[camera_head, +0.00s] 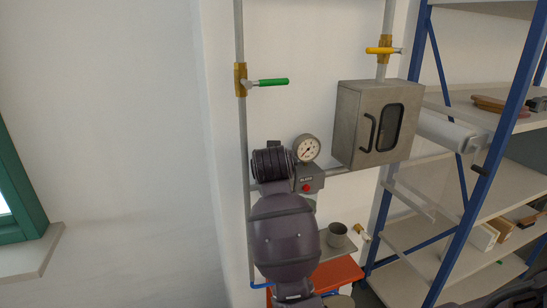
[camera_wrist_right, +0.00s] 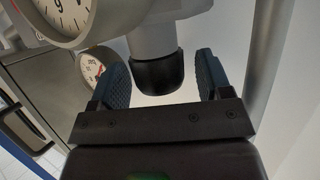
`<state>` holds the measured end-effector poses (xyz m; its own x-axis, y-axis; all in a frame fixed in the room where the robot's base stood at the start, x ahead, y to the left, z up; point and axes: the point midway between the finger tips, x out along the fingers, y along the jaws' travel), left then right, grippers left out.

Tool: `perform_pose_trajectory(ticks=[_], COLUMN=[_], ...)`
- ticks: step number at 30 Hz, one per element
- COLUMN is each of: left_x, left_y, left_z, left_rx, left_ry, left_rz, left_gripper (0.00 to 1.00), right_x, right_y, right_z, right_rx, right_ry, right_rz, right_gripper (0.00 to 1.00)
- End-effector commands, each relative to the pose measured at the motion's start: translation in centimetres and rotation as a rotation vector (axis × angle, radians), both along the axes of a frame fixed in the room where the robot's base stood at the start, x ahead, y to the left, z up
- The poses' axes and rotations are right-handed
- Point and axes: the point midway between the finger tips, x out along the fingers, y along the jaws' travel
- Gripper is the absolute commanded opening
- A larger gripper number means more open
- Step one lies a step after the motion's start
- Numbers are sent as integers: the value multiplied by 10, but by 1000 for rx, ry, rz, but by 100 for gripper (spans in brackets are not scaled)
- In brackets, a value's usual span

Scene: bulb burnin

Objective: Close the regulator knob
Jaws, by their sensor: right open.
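The regulator has a grey body (camera_head: 309,178) with a round white gauge (camera_head: 307,148) on the wall pipe. In the right wrist view its black knob (camera_wrist_right: 158,74) hangs under a grey neck (camera_wrist_right: 152,40). My right gripper (camera_wrist_right: 161,82) is open, with one blue-padded finger on each side of the knob. Gaps show on both sides, so the fingers do not appear to touch it. In the head view my arm (camera_head: 285,235) hides the knob and the gripper's fingers. My left gripper is not in view.
A grey metal box with a window (camera_head: 370,125) is right of the regulator. A green-handled valve (camera_head: 268,82) and a yellow-handled valve (camera_head: 383,50) are above. A metal cup (camera_head: 337,235) stands below right.

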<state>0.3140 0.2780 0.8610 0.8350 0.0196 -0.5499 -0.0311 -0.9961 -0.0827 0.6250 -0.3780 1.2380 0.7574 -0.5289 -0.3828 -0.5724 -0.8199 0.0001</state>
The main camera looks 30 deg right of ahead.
Motion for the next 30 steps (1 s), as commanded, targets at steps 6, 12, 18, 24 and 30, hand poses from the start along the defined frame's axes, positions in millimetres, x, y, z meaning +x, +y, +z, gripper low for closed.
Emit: perform_pose_trajectory(ticks=[6, 12, 18, 24, 30], left_x=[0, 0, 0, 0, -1], left_y=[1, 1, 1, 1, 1], left_z=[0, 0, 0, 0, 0], left_rx=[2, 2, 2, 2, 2], left_ry=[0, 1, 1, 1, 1], left_rz=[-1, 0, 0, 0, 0], left_gripper=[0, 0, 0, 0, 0], right_x=[0, 0, 0, 0, -1], right_y=[0, 0, 0, 0, -1], right_z=[0, 0, 0, 0, 0], right_rx=[0, 0, 0, 0, -2], right_ry=[0, 0, 0, 0, 0], right_rz=[0, 0, 0, 20, 99], right_gripper=[72, 45, 22, 22, 22])
